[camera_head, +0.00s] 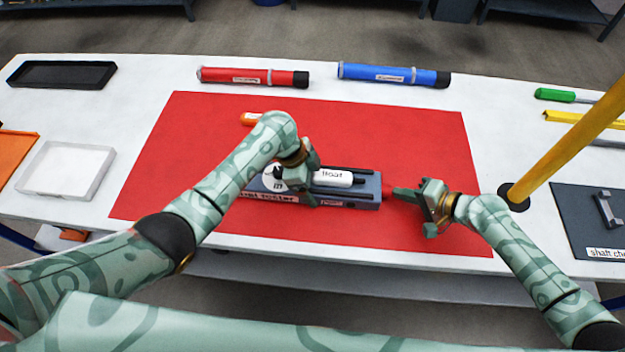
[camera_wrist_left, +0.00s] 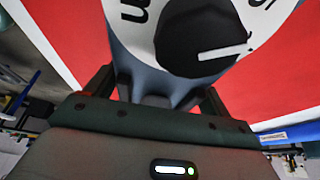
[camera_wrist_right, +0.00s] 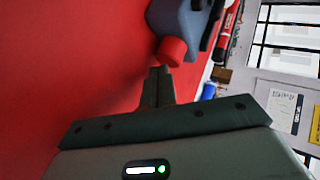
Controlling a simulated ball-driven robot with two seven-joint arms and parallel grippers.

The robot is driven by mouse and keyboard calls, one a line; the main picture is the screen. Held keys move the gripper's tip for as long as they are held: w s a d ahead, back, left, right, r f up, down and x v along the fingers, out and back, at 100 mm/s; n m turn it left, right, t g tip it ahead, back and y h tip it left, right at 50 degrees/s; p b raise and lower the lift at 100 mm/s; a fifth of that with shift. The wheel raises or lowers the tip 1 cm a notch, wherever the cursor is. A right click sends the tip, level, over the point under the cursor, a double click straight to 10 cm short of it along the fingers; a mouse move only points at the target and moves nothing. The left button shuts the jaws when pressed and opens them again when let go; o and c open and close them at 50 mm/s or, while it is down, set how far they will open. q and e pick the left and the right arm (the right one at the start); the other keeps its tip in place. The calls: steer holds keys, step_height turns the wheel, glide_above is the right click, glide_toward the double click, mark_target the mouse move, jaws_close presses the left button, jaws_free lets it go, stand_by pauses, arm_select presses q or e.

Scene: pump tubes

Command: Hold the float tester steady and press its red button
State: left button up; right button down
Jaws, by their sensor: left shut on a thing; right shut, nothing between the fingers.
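The float tester (camera_head: 372,188) is a blue-grey box lying on the red mat (camera_head: 420,135), with a white float (camera_head: 333,178) on top. My left gripper (camera_head: 307,174) is shut on the tester at its left part, by the dial. The dial (camera_wrist_left: 200,38) shows close up in the left wrist view. The red button (camera_wrist_right: 172,50) sticks out of the tester's right end. My right gripper (camera_head: 397,193) is shut and empty, its fingertips pointing at the button. In the right wrist view its tips are right at the button; I cannot tell whether they touch.
A red tube (camera_head: 250,77) and a blue tube (camera_head: 395,75) lie behind the mat. An orange-ended object (camera_head: 250,118) is partly hidden by my left arm. A yellow post (camera_head: 570,140) stands at the right, near a dark board (camera_head: 585,230). Trays (camera_head: 62,74) lie at the left.

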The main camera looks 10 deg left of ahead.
stand_by(0.6)
steer(key=shift+a, duration=0.65)
stand_by(0.3)
steer(key=shift+d, duration=0.65)
steer(key=shift+d, duration=3.05)
